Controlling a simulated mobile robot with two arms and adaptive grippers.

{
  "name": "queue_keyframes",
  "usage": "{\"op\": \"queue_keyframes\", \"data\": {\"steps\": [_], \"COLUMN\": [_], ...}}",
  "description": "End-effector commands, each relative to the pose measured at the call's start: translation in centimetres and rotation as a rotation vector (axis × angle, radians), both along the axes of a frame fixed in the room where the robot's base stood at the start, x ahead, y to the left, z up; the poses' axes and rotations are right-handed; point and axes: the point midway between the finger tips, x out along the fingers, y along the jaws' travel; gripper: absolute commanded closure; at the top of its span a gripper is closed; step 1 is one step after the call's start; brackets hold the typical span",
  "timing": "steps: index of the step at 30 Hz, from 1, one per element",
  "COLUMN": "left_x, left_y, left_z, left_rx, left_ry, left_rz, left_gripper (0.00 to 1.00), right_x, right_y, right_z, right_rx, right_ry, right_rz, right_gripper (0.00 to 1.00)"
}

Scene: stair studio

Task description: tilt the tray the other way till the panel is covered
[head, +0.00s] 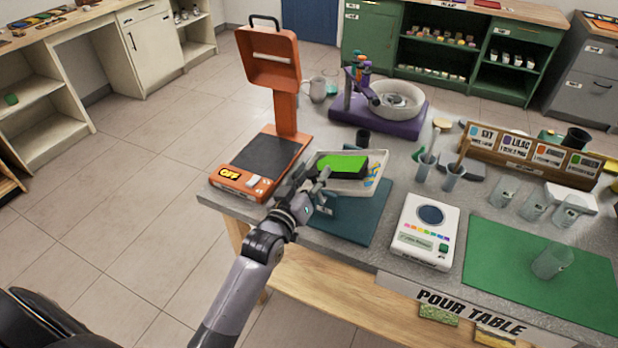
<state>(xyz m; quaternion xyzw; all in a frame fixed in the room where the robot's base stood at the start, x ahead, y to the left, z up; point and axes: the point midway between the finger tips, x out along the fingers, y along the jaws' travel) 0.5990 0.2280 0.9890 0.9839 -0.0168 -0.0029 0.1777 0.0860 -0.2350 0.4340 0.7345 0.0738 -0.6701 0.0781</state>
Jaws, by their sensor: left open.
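A shallow white tray (360,190) sits at the left of the pour table, over a teal mat. In it is a dark panel (350,174) with bright green on much of its top; dark areas show at its near and right edges. Coloured streaks lie on the tray floor to the right of the panel. My left gripper (323,178) is open at the tray's near-left side, overlapping its edge in the view. I cannot tell whether it touches the tray. The gripper hides part of that edge. My right gripper is not in view.
An orange press-like stand (275,110) is close on the left. The teal mat (350,222) is mostly clear in front. A white scale-like device (427,235) sits to the right, near a green mat (500,262) with a clear cup (552,262). A purple-based spinner (400,120) stands behind.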

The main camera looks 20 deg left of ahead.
Motion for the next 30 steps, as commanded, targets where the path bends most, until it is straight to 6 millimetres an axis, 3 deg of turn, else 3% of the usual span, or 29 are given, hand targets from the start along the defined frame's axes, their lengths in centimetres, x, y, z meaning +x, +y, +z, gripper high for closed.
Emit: {"op": "queue_keyframes", "data": {"steps": [5,18,23,30], "left_x": [-1.8,-10.4,-11.7,-12.0], "left_y": [0.1,0.4,0.4,0.4], "left_z": [-0.1,-0.1,0.0,0.0], "left_rx": [0.0,0.0,0.0,0.001], "left_ry": [0.002,0.003,0.0,0.0], "left_rz": [0.0,0.0,0.0,0.0], "left_gripper": [0.56,0.56,0.56,0.56], "right_x": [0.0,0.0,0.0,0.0], "right_y": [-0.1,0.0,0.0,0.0], "right_z": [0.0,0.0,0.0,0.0], "right_rx": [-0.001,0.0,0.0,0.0], "right_ry": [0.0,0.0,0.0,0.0], "right_rz": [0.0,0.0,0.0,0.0], "right_gripper": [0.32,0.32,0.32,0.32]}}
